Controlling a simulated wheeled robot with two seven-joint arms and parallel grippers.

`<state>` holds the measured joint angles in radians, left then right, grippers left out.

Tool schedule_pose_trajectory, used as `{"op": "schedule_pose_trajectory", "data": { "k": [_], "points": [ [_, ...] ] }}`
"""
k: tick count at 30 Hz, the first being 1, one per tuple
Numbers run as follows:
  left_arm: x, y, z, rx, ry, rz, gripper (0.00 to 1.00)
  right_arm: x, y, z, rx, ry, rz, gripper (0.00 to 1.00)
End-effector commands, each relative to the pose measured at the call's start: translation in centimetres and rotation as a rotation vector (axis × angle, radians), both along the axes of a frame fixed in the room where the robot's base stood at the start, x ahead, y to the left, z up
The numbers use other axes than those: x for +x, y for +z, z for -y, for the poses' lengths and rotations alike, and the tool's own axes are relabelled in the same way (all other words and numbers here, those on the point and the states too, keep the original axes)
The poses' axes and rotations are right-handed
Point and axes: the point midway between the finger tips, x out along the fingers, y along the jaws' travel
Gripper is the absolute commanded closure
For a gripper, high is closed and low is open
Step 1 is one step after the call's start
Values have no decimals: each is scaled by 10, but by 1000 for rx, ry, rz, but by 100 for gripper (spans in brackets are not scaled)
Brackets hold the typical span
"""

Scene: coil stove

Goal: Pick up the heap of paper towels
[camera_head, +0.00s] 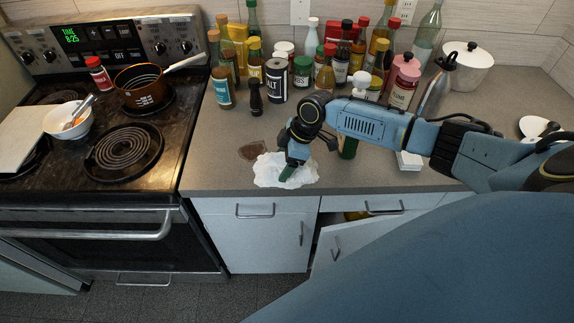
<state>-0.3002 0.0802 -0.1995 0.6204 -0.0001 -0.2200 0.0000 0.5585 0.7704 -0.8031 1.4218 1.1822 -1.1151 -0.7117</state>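The heap of paper towels (272,172) is a white, crumpled pile on the grey counter, near its front edge and right of the stove. My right gripper (288,174) points down onto the heap, with its fingertips at or in the towels. The fingertips are small and partly hidden, so I cannot tell whether they are open or shut. My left gripper is not in view.
A brown stain (252,150) lies behind the heap. Several bottles and jars, including a dark salt canister (276,82), crowd the counter behind. The stove (85,190) holds a pot (140,98) and a white bowl (55,122). A cabinet door (335,240) below stands ajar.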

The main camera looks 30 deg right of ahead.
Motion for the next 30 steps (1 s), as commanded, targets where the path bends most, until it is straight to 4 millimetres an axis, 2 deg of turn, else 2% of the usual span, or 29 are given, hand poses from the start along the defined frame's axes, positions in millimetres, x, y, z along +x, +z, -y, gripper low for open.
{"op": "schedule_pose_trajectory", "data": {
  "k": [1, 7, 16, 20, 27, 30],
  "points": [
    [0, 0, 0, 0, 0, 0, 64, 0, 0, 0, 0, 0, 0, 32],
    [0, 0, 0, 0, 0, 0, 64, 0, 0, 0, 0, 0, 0, 59],
    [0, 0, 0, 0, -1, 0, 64, 0, 5, 0, 0, 0, 2, 60],
    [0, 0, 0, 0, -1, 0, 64, 1, 24, 1, 0, 0, 5, 60],
    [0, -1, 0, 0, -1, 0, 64, 1, 72, 1, 0, 1, 4, 60],
    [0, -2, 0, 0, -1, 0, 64, 1, 87, 0, 0, -1, 3, 60]
  ]
}}
